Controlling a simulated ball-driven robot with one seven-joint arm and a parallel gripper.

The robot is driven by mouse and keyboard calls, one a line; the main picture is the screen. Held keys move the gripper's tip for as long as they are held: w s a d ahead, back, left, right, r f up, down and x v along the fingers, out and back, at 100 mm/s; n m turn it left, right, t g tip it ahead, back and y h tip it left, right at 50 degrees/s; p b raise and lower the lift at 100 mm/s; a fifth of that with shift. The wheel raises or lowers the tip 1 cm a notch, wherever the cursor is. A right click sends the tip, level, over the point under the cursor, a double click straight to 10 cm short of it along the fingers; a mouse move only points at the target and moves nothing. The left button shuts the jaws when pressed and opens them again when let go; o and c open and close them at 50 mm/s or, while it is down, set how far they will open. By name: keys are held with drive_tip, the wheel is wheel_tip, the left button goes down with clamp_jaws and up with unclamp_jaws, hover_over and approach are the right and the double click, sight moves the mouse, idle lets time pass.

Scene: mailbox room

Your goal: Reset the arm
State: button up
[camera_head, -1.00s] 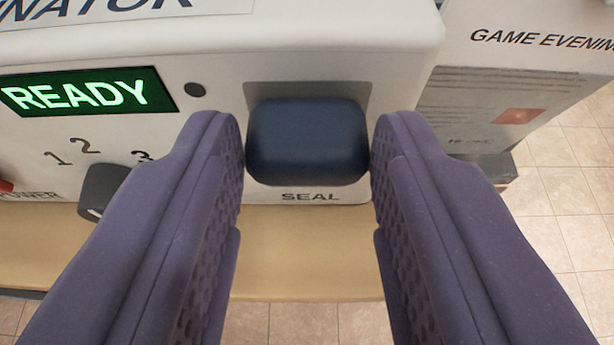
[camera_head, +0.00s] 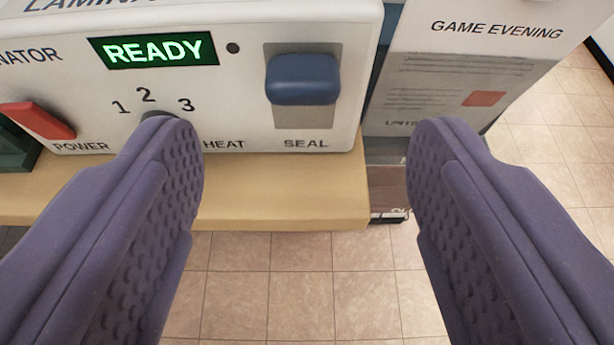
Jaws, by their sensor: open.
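My gripper (camera_head: 305,150) is open and empty, its two purple fingers spread wide in front of the laminator (camera_head: 235,85). The blue SEAL lever (camera_head: 303,80) stands in the upper part of its grey plate, beyond the fingers and apart from them. The display (camera_head: 154,50) reads READY in green. My left finger hides most of the HEAT dial under the numbers 1, 2 and 3.
The laminator stands on a light wooden table (camera_head: 270,200). A red POWER switch (camera_head: 36,120) is at the left. A sheet headed GAME EVENING (camera_head: 440,75) stands to the right. Tiled floor (camera_head: 300,285) lies open below the table edge.

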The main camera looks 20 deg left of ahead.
drive_tip(key=shift+s+d+r, duration=0.2)
drive_tip(key=shift+s, duration=0.3)
